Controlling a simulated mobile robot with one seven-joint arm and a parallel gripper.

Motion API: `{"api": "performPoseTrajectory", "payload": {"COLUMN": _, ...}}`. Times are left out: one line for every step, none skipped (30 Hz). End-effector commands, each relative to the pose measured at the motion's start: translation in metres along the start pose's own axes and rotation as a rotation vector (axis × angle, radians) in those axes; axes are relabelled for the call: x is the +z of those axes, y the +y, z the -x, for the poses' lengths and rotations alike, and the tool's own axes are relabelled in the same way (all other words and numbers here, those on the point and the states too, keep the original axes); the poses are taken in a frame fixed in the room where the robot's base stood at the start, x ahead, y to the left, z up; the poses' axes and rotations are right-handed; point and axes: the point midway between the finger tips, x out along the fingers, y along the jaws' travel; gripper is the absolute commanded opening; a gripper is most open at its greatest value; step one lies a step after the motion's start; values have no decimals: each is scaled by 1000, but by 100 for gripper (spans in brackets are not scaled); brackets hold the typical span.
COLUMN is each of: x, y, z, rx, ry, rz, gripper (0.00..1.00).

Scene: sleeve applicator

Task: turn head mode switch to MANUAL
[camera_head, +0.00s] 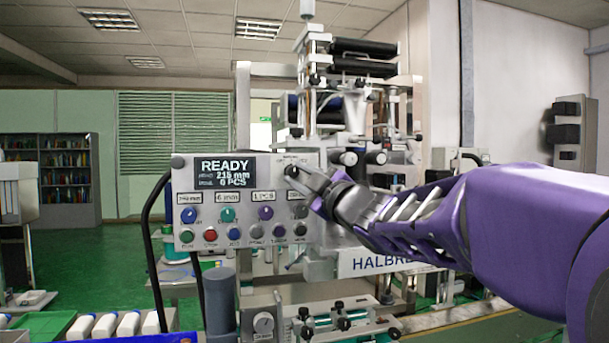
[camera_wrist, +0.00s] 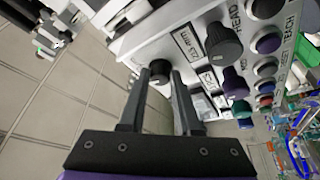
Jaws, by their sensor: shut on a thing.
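The black switch knob (camera_head: 291,170) sits at the upper right of the grey control panel (camera_head: 180,165), right of the READY display. Its label and pointer position are too small to read. My gripper (camera_head: 298,174) reaches in from the right and is shut on this knob. In the wrist view, the knob (camera_wrist: 159,72) shows between the two fingertips of my gripper (camera_wrist: 160,76). The fingers partly cover the knob in the head view.
A dark dial (camera_wrist: 222,40) and a purple dial (camera_head: 265,212) lie close by on the panel, with rows of push buttons below. The display (camera_head: 226,171) reads READY. The machine's rollers (camera_head: 362,67) stand above.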

Motion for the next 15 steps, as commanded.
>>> {"api": "performPoseTrajectory", "payload": {"x": -2, "y": 4, "z": -1, "rx": -11, "ry": 1, "rz": 32, "gripper": 0}}
{"api": "performPoseTrajectory", "payload": {"x": -2, "y": 4, "z": -1, "rx": -18, "ry": 1, "rz": 51, "gripper": 0}}
{"api": "performPoseTrajectory", "payload": {"x": -2, "y": 4, "z": -1, "rx": -27, "ry": 1, "rz": 74, "gripper": 0}}
{"api": "performPoseTrajectory", "payload": {"x": -2, "y": 4, "z": -1, "rx": -34, "ry": 1, "rz": 90, "gripper": 0}}
{"api": "performPoseTrajectory", "payload": {"x": -2, "y": 4, "z": -1, "rx": -41, "ry": 1, "rz": 104, "gripper": 0}}
{"api": "performPoseTrajectory", "payload": {"x": -2, "y": 4, "z": -1, "rx": -49, "ry": 2, "rz": 123, "gripper": 0}}
{"api": "performPoseTrajectory", "payload": {"x": -2, "y": 4, "z": -1, "rx": -54, "ry": 2, "rz": 136, "gripper": 0}}
{"api": "performPoseTrajectory", "payload": {"x": -2, "y": 4, "z": -1, "rx": -59, "ry": 2, "rz": 148, "gripper": 0}}
{"api": "performPoseTrajectory", "payload": {"x": -2, "y": 4, "z": -1, "rx": -65, "ry": 2, "rz": 163, "gripper": 0}}
{"api": "performPoseTrajectory", "payload": {"x": -2, "y": 4, "z": -1, "rx": -69, "ry": 2, "rz": 172, "gripper": 0}}
{"api": "performPoseTrajectory", "payload": {"x": -2, "y": 4, "z": -1, "rx": -72, "ry": 2, "rz": 180, "gripper": 0}}
{"api": "performPoseTrajectory", "payload": {"x": -2, "y": 4, "z": -1, "rx": -76, "ry": 2, "rz": 189, "gripper": 0}}
{"api": "performPoseTrajectory", "payload": {"x": -2, "y": 4, "z": -1, "rx": -79, "ry": 2, "rz": 195, "gripper": 0}}
{"api": "performPoseTrajectory", "payload": {"x": -2, "y": 4, "z": -1, "rx": -81, "ry": 2, "rz": 201, "gripper": 0}}
{"api": "performPoseTrajectory", "payload": {"x": -2, "y": 4, "z": -1, "rx": -84, "ry": 3, "rz": 207, "gripper": 0}}
